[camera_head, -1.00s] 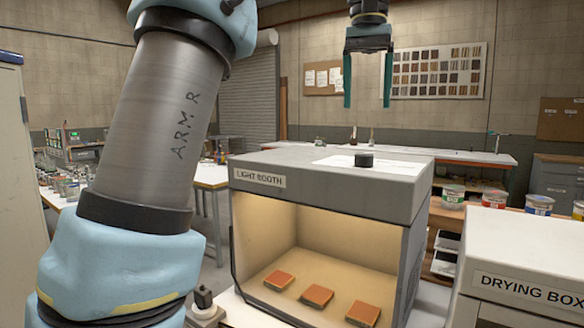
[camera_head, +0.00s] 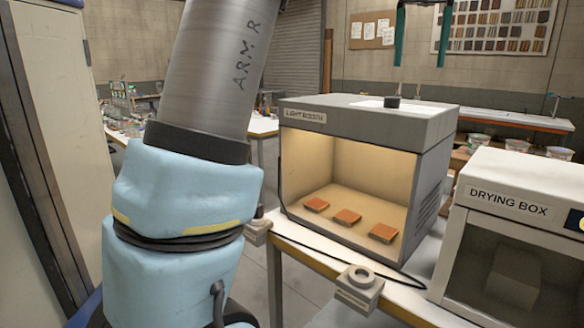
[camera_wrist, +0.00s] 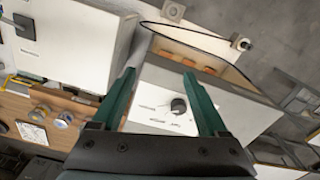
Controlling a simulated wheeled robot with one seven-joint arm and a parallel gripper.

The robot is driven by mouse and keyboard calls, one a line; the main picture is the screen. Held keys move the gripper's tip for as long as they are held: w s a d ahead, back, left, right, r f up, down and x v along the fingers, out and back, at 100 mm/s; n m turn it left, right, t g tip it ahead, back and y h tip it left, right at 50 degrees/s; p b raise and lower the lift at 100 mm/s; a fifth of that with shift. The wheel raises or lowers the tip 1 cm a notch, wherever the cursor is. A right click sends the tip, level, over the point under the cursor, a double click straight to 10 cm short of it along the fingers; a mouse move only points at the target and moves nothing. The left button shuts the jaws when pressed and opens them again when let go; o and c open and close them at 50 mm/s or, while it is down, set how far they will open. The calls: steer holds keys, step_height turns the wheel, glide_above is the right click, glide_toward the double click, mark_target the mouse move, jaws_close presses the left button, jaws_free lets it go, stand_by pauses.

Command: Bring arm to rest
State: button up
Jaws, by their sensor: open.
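My gripper (camera_head: 420,62) hangs at the top edge of the head view, its two green fingers pointing down and spread apart with nothing between them. Its upper part is cut off by the frame. In the wrist view my gripper (camera_wrist: 158,74) is also open and empty, with the light booth's top beyond the fingers. My arm's grey link marked ARM R and its pale blue joints fill the left-centre of the head view. The elbow and upper links are out of the picture.
The light booth (camera_head: 372,120) stands on a bench with three orange samples inside. A white sheet and a black knob (camera_head: 392,102) lie on its top. The drying box (camera_head: 513,200) is at right. A small grey fixture (camera_head: 358,290) sits on the bench's front edge. A tall cabinet (camera_head: 55,110) stands at left.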

steer(key=w+a+f+n, duration=0.1)
steer(key=w+a+f, duration=0.1)
steer(key=a+f, duration=0.65)
steer(key=w+a+f+n, duration=0.1)
steer(key=w+a+f, duration=0.35)
steer(key=f, duration=0.75)
steer(key=s+a+f+n+t, duration=0.1)
steer(key=s+a+f+n, duration=0.1)
steer(key=s+a+f, duration=1)
steer(key=a+f, duration=0.3)
steer(key=a, duration=0.1)
steer(key=shift+a+f+t, duration=0.2)
steer(key=shift+a+t, duration=0.05)
steer(key=shift+t, duration=0.05)
